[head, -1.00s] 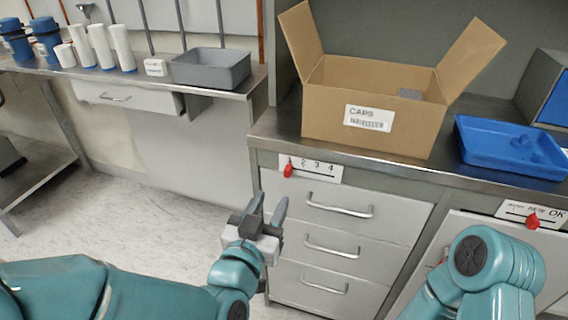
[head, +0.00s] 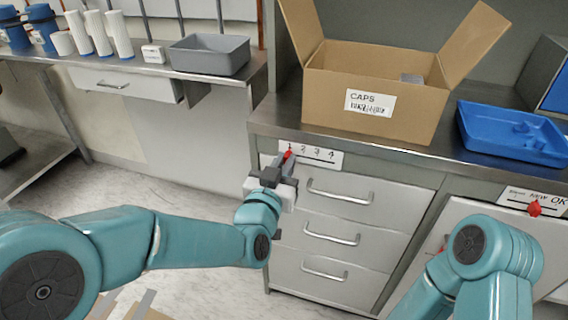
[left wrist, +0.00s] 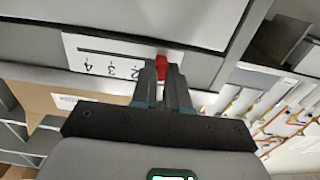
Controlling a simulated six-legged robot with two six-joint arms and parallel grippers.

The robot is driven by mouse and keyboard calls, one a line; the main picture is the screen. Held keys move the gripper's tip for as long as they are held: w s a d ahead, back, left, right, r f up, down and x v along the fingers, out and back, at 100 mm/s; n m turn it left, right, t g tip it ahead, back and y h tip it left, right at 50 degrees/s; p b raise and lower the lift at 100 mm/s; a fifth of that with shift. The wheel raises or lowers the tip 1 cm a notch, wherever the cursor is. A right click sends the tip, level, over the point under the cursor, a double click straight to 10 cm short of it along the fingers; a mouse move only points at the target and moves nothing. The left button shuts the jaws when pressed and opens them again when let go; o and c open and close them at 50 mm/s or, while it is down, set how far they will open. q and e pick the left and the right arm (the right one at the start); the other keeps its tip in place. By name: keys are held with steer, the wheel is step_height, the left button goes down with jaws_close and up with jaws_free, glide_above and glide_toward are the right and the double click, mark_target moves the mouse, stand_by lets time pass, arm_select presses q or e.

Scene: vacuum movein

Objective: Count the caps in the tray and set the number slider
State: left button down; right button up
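The blue tray (head: 480,140) lies on the counter at the right; a few blue cap-like shapes (head: 530,135) show in it, too blended to count. The number slider strip (head: 322,156), marked 1 to 4, is on the cabinet front below the box. Its red knob (head: 288,154) is at the 1 end; the knob (left wrist: 161,68) also shows in the left wrist view. My left gripper (head: 284,163) is at the knob, its fingers close together with the knob between their tips. My right arm is at lower right; its gripper is out of view.
An open cardboard box labelled CAPS (head: 330,112) stands beside the tray. A second strip (head: 515,197) with a red knob (head: 534,209) and an OK mark is at the right. A grey bin (head: 208,58) sits on the left bench. Drawers (head: 340,210) lie below the number strip.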

arm_select(q)
steer(key=shift+s+d+b, duration=0.2)
steer(key=shift+s+d, duration=0.05)
steer(key=shift+d, duration=0.5)
steer(key=shift+s+d+b, duration=0.2)
steer(key=shift+s+d, duration=0.05)
steer(key=shift+d, duration=0.5)
steer(key=shift+a, duration=0.1)
steer(key=c, duration=1.1)
jaws_free()
steer(key=b, duration=0.2)
glide_toward(303, 155)
steer(key=v, duration=0.8)
steer(key=b+v, duration=0.2)
steer(key=b, duration=0.2)
steer(key=shift+s, duration=0.2)
